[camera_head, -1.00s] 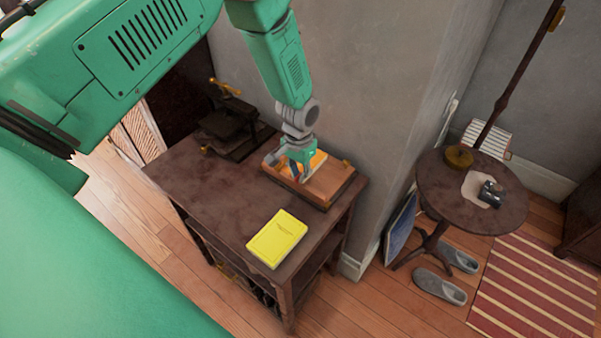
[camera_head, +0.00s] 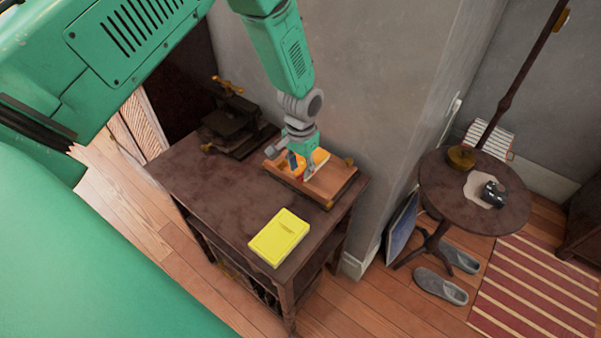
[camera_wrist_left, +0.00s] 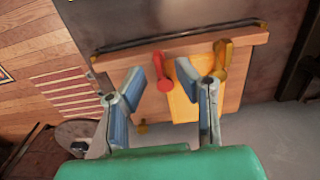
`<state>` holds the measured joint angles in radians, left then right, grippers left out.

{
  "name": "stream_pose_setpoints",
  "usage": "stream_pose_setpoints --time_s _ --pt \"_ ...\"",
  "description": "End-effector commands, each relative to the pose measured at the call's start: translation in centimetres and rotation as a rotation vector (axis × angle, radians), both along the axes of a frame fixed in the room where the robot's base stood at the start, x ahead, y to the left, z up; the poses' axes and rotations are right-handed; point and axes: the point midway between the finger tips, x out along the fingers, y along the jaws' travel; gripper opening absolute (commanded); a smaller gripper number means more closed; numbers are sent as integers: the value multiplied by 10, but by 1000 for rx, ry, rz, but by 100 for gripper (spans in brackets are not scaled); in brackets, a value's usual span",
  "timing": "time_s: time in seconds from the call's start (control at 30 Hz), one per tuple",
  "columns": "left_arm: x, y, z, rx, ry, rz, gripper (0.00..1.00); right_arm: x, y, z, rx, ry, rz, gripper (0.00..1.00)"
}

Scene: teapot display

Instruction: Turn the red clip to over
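In the head view the left gripper (camera_head: 299,168) is over the wooden board (camera_head: 329,182) and partly hides the clips. My right gripper is not visible.
The board rests on a dark wooden table (camera_head: 212,198) against the wall. A yellow book (camera_head: 279,238) lies near its front and a dark press-like device (camera_head: 232,128) stands at the back left. A round table (camera_head: 460,205) is off to the right.

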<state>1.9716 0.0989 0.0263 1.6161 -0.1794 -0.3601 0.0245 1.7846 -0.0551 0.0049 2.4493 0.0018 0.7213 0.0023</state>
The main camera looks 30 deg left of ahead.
Motion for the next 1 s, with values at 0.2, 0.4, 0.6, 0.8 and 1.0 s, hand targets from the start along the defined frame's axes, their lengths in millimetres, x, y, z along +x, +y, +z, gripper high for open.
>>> stream_pose_setpoints --time_s 0.2,0.4,0.6,0.8,1.0 --pt "1 1 50 0 -2 2 28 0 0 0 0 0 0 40" --pt "0 2 81 0 2 2 28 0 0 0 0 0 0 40" --pt "-1 2 93 0 6 2 28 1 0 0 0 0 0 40" --pt "-1 2 93 -1 6 2 28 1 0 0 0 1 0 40" --pt "0 2 93 -1 5 2 28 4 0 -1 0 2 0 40"
